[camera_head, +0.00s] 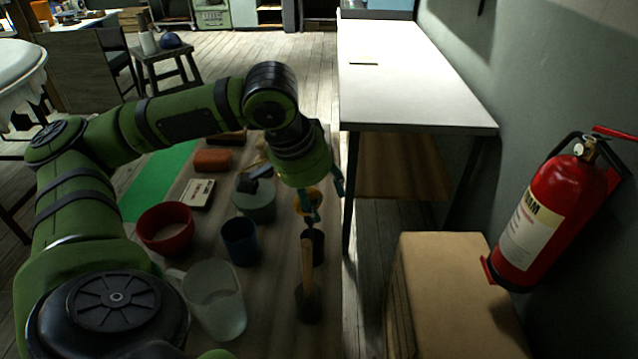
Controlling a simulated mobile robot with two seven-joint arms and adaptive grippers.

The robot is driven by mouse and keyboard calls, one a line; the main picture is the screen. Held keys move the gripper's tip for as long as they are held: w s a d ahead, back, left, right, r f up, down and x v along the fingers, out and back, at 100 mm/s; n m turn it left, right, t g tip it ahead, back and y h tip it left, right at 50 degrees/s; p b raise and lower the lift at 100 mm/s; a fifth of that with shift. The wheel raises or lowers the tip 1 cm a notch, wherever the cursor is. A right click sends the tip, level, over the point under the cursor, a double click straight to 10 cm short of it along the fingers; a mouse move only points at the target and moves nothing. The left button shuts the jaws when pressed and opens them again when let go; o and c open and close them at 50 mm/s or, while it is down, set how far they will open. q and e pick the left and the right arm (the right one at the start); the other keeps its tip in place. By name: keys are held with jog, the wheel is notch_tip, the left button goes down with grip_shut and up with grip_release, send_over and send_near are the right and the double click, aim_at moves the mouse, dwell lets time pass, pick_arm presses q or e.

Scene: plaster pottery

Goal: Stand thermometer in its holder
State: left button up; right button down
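My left gripper (324,204) hangs over the right edge of the low work table (285,262), its two teal fingers apart with nothing clear between them. Under and beside it is a yellow-orange round item (312,197), partly covered by a finger. In front of that, a wooden handle (306,262) rises from a dark base (308,305). I cannot make out a thermometer for sure. My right gripper is out of view.
On the table are a clear jug (216,303), a blue cup (240,245), a red bowl (166,230), a grey-green lidded pot (256,203) and an orange block (212,160). A white table (410,75), cardboard box (455,290) and fire extinguisher (553,217) stand right.

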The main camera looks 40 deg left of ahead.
pick_arm(q)
jog(key=v, duration=1.2)
jog(key=shift+d+f, duration=0.1)
dwell(0.8)
